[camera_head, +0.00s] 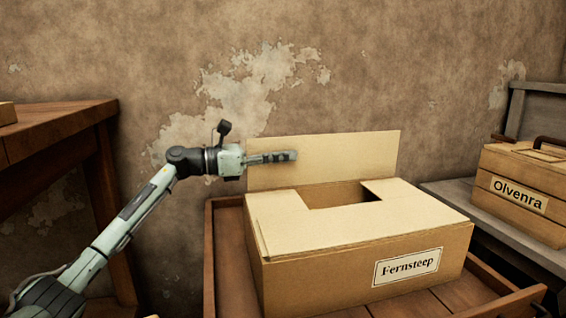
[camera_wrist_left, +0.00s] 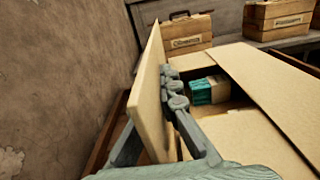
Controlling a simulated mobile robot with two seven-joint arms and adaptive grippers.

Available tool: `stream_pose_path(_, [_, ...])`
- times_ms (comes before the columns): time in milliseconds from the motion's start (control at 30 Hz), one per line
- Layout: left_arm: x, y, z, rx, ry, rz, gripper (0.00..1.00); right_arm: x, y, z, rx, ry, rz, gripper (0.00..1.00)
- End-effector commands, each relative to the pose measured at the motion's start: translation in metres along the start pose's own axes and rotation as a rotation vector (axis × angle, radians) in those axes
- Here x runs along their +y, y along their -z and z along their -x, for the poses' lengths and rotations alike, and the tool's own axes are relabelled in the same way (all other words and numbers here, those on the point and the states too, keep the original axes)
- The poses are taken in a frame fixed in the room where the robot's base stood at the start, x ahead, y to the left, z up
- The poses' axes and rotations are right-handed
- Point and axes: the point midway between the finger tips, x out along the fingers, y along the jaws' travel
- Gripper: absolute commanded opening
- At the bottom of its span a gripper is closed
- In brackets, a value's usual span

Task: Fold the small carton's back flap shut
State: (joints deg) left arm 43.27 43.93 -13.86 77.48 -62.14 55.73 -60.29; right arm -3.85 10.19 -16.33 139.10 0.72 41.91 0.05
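The small carton labelled Fernsteep (camera_head: 340,251) stands on a slatted wooden surface. Its back flap (camera_head: 350,155) stands up at the rear edge. The other top flaps (camera_head: 320,222) lie folded inward, leaving a gap at the back middle. My left gripper (camera_head: 290,156) is at the left end of the back flap, one finger in front of it. In the left wrist view the back flap (camera_wrist_left: 149,85) runs between the fingers, which close in around it; the far fingertip is hidden behind it. A teal-and-tan item (camera_wrist_left: 206,90) shows inside the carton. My right gripper is not in view.
A wooden crate labelled Olvenra (camera_head: 520,190) sits on a grey bench at the right. A wooden table (camera_head: 60,130) stands at the left. The stained wall (camera_head: 330,60) rises close behind the flap. The space above the carton is clear.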

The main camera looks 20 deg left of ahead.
Motion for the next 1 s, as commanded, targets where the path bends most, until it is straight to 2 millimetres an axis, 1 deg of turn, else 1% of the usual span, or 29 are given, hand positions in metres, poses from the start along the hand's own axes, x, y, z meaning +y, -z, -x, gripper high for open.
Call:
stream_pose_path(267, [-0.0060, 0.0003, 0.0005, 0.001, 0.000, -0.077, 0.00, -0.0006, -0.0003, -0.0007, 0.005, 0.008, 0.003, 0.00])
stream_pose_path(700, [-0.0064, 0.0000, 0.0006, 0.001, -0.001, -0.086, 0.00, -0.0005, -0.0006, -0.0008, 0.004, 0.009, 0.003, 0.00])
stream_pose_path(733, [-0.0065, 0.0000, 0.0006, 0.001, -0.001, -0.085, 0.06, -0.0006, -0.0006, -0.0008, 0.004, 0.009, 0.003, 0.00])
stream_pose_path(867, [-0.0065, 0.0000, 0.0005, 0.000, 0.000, -0.085, 0.22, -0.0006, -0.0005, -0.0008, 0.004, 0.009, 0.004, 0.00])
stream_pose_path(900, [-0.0065, 0.0000, 0.0004, 0.000, 0.000, -0.085, 0.24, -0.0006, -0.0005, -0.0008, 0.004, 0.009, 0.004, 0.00])
stream_pose_path(1000, [-0.0066, 0.0001, 0.0003, 0.000, 0.000, -0.085, 0.24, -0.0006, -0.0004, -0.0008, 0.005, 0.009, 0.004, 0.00])
